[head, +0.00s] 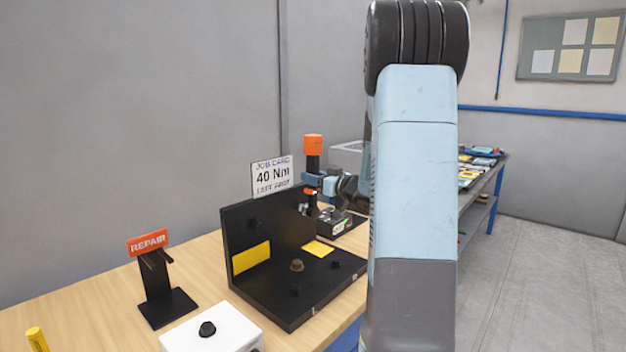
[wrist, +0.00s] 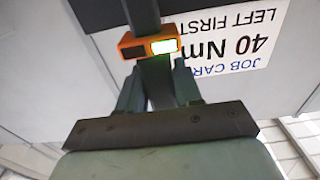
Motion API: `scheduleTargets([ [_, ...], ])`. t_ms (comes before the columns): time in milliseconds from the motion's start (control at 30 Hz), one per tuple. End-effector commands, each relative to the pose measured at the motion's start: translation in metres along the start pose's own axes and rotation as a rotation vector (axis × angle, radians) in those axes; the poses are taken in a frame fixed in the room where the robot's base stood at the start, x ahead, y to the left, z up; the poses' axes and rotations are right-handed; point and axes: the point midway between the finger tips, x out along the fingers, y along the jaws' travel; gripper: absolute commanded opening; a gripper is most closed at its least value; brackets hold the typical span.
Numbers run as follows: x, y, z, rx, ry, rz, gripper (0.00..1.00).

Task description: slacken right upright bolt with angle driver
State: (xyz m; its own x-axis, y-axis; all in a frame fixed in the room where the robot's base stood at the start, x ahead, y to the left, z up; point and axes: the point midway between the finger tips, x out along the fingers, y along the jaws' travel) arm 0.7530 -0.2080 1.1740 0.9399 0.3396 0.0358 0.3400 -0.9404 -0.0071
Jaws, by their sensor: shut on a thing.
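My gripper (wrist: 160,85) is shut on the angle driver (wrist: 143,15), a dark tool with an orange collar and a lit green lamp in the wrist view. In the head view the driver's orange end (head: 313,141) points up, and its lower end is near the right part of the black fixture's upright plate (head: 285,218). A small dark bolt (head: 251,223) shows on the left of the upright. The right upright bolt is not clearly visible; the driver is in front of that area. Whether the driver touches it, I cannot tell.
The fixture's base plate (head: 270,290) carries several bolts, one brass-coloured (head: 297,265). A job card (head: 272,176) reads "40 Nm, LEFT FIRST". A REPAIR stand (head: 155,285) and a white box (head: 205,335) stand on the wooden bench (head: 95,300). My arm hides the bench's right side.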

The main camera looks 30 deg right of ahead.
Motion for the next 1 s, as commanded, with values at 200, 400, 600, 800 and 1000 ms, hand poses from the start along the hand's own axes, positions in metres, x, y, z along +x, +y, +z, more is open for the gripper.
scheduleTargets([
  [200, 0.0022, 0.0000, -0.0019, -0.002, 0.004, -0.001, 0.00],
  [400, 0.0038, 0.0000, -0.0018, -0.002, 0.004, -0.001, 0.00],
  [600, 0.0054, -0.0001, -0.0017, -0.002, 0.004, -0.001, 0.00],
  [800, 0.0070, -0.0002, -0.0017, -0.002, 0.004, -0.001, 0.00],
  [1000, 0.0086, -0.0003, -0.0016, -0.002, 0.003, -0.001, 0.00],
])
